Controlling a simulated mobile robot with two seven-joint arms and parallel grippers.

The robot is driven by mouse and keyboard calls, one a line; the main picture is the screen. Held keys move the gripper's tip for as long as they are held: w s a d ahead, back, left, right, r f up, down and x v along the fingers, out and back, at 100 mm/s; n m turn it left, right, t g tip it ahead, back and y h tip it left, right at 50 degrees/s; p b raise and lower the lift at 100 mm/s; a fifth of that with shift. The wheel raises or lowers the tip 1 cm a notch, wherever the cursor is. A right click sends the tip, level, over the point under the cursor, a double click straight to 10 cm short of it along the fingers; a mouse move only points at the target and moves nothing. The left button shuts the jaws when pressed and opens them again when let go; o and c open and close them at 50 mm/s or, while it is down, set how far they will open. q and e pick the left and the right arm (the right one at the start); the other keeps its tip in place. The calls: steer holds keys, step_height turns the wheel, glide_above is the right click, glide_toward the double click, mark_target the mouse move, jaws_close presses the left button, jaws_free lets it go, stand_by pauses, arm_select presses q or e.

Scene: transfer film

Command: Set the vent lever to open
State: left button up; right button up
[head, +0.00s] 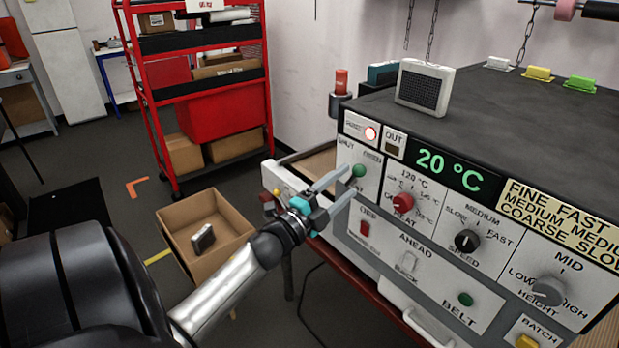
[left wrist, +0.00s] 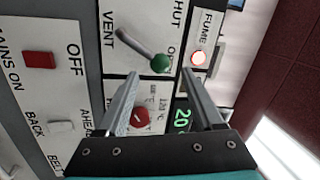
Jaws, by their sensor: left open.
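The vent lever is a grey bar with a green knob (head: 358,170) on the panel's upper left. In the left wrist view the knob (left wrist: 161,63) is tilted off the pivot toward the partly hidden "O..." lettering, away from "SHUT". The pivot end is beside the "VENT" label. My left gripper (head: 347,183) is open in front of the panel. In the wrist view its two fingertips (left wrist: 160,73) lie either side of the knob, which sits just past them. I cannot tell any contact. My right gripper is out of view.
A red heat knob (head: 403,202) and a speed knob (head: 467,240) are right of the lever. A lit red fume lamp (head: 371,133) is above it. A cardboard box (head: 222,232) stands lower left. A red shelf cart (head: 155,110) stands behind.

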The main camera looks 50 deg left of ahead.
arm_select(q)
steer(key=s+f+b, duration=0.1)
steer(key=s+f, duration=0.1)
steer(key=s, duration=0.9)
steer(key=shift+w, duration=0.1)
